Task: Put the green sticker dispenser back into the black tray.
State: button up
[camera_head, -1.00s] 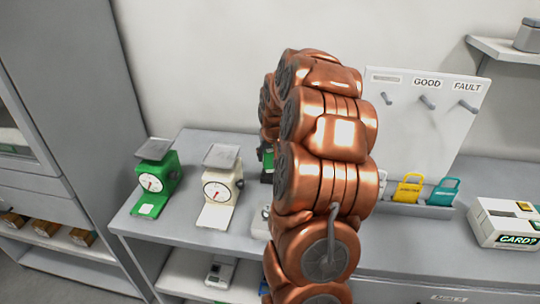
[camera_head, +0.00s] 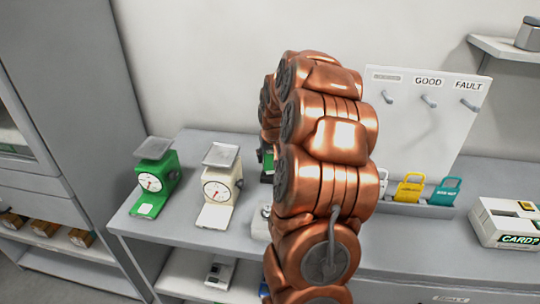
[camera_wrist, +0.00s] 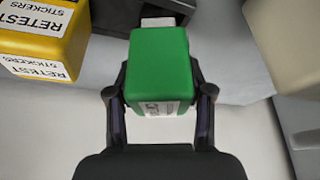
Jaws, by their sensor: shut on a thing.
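The green sticker dispenser (camera_wrist: 160,65) is between the two fingers of my gripper (camera_wrist: 160,108) in the wrist view. My gripper is shut on it, one finger against each side. A white label shows on its near face and a pale strip at its far end. A dark surface (camera_wrist: 112,14) lies just beyond and beside the dispenser; it looks like the black tray, but only a little shows. I cannot tell whether the dispenser touches it. In the head view my arm hides the gripper, and only a small green and dark patch shows at its left edge.
A yellow dispenser (camera_wrist: 88,38) labelled RETEST STICKERS stands close on the left. A beige body (camera_wrist: 292,45) is close on the right. In the head view, a green scale (camera_head: 155,185) and a cream scale (camera_head: 220,190) stand on the grey table (camera_head: 180,232), left of my arm.

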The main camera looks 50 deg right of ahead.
jog(key=shift+f, duration=0.4)
jog(key=o, duration=1.1)
jog(key=shift+r, duration=0.2)
jog(key=v, duration=1.2)
jog(key=s+a+f+n+g+y, duration=0.1)
jog(key=s+a+n, duration=0.15)
jog(key=a, duration=0.85)
jog(key=s+a+f+n+g+y, duration=0.1)
jog(key=s+a, duration=0.3)
jog(key=a, duration=0.7)
jog(key=s+a+f+n+g, duration=0.1)
jog(key=s+a, duration=0.5)
jog(key=s, duration=0.4)
jog(key=s+a+f+n+g, duration=0.2)
jog(key=s+a, duration=0.5)
jog(key=s, duration=0.3)
jog(key=shift+s+f+g+y, duration=0.15)
jog(key=shift+f+g+y, duration=0.15)
